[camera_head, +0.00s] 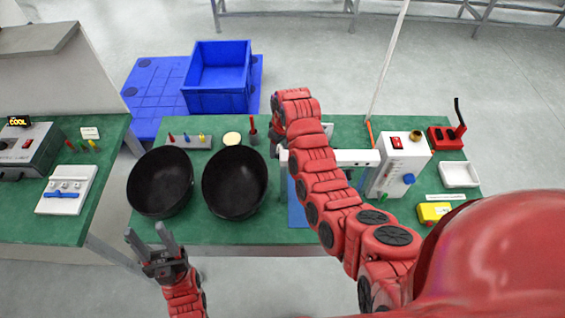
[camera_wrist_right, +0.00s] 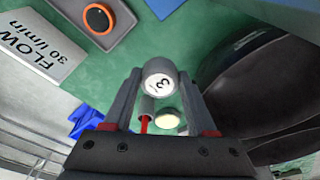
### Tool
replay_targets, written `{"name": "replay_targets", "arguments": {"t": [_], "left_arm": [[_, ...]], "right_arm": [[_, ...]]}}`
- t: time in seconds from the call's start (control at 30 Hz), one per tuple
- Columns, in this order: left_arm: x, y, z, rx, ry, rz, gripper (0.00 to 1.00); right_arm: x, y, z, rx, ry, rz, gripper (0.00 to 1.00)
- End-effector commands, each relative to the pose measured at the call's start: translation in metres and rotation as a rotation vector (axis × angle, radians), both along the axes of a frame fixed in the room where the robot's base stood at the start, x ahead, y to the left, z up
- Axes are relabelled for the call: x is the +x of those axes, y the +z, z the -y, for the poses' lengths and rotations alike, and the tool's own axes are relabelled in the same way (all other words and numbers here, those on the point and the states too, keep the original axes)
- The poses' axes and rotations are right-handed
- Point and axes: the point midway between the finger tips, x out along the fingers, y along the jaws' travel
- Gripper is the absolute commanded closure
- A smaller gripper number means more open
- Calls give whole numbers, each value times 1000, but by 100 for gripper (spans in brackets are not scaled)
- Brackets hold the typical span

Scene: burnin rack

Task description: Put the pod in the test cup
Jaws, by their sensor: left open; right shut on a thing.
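My right gripper (camera_wrist_right: 160,92) is shut on the pod (camera_wrist_right: 158,78), a short light cylinder whose round white end carries a "3". In the head view my right arm covers most of that gripper, and I cannot make out the pod there. I cannot tell for sure which thing is the test cup. A small grey holder with a red stick stands on the green table (camera_head: 252,133); beyond the fingers a grey cylinder with a red stick shows too (camera_wrist_right: 147,113). My left gripper (camera_head: 149,237) is open and empty in front of the table's near edge.
Two black bowls (camera_head: 160,183) (camera_head: 235,183) stand left of my right arm. A pale disc (camera_head: 232,138) lies behind them. A white device with a red switch (camera_head: 398,165) stands to the right.

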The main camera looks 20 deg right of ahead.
Motion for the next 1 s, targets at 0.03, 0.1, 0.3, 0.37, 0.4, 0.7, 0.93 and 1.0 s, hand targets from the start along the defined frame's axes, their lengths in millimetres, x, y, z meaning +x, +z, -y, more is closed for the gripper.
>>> {"name": "replay_targets", "arguments": {"t": [0.03,0.1,0.3,0.37,0.4,0.7,0.93,1.0], "left_arm": [[0,10,0,0,0,0,50],[0,15,0,0,0,-1,50],[0,19,0,0,0,-1,50],[0,19,0,0,0,-1,50],[0,19,0,0,0,-1,50],[0,22,0,0,0,-1,50],[0,22,0,0,0,-1,50],[0,22,0,0,0,-1,50]], "right_arm": [[-2,-6,0,-1,1,-10,96],[-2,-21,0,0,1,-10,96],[1,-43,1,-2,0,-1,96],[1,-46,1,-1,0,0,96],[1,-47,1,-1,0,0,96],[1,-68,0,-2,4,-2,96],[1,-85,0,0,0,-1,96],[0,-87,0,0,0,0,96]]}}
